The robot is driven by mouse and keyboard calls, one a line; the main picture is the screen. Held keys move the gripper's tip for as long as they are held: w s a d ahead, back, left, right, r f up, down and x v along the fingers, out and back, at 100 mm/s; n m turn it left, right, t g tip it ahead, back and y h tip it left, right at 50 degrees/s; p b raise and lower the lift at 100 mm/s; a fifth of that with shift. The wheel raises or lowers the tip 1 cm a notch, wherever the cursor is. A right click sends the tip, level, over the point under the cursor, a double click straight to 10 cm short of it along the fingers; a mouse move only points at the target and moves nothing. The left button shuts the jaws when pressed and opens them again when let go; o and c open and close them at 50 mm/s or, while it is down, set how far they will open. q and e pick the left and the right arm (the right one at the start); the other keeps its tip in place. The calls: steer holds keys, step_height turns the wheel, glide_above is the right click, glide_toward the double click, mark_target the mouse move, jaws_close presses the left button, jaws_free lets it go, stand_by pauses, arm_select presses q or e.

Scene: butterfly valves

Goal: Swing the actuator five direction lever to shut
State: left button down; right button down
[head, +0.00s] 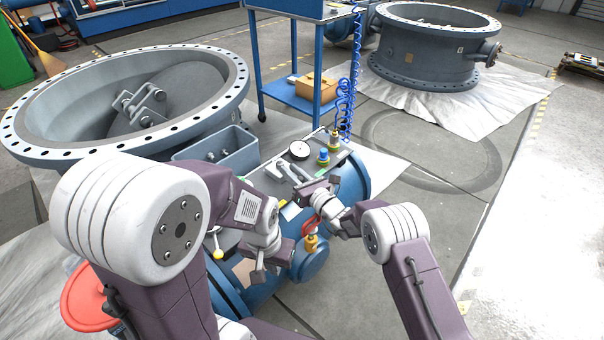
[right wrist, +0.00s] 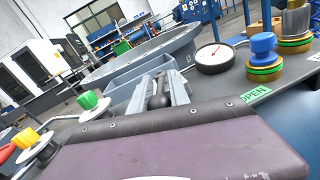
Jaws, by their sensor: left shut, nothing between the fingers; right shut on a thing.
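The blue actuator (head: 352,182) lies in the middle of the head view with a grey panel (head: 262,183) on top. My right gripper (head: 284,169) is over this panel, its fingers pointing left. In the right wrist view its fingers (right wrist: 162,88) are shut on a dark rounded handle (right wrist: 156,101), which looks like the direction lever. The lever's base is hidden by my gripper. A green OPEN label (right wrist: 256,95) lies on the panel to the right of the fingers. My left gripper (head: 258,274) is shut and empty, low in front of the actuator.
A pressure gauge (head: 299,150) and a blue-capped regulator (right wrist: 262,48) stand close to my right gripper. A red lever (head: 309,224) on a brass valve and a yellow knob (head: 218,254) are near my grippers. A large flanged valve body (head: 40,105) stands left.

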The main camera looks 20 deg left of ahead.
steer(key=c, duration=1.5)
jaws_free()
steer(key=shift+r, duration=0.1)
step_height(320, 180, up, 4)
steer(key=shift+r+p, duration=0.1)
steer(key=shift+p, duration=1.1)
steer(key=s+d+r+p, duration=0.1)
steer(key=d+r+p, duration=0.1)
steer(key=d, duration=0.3)
steer(key=d+r+p, duration=0.2)
steer(key=d+r, duration=0.2)
steer(key=d, duration=0.2)
steer(key=shift+s+d+r, duration=0.3)
steer(key=shift+s, duration=0.1)
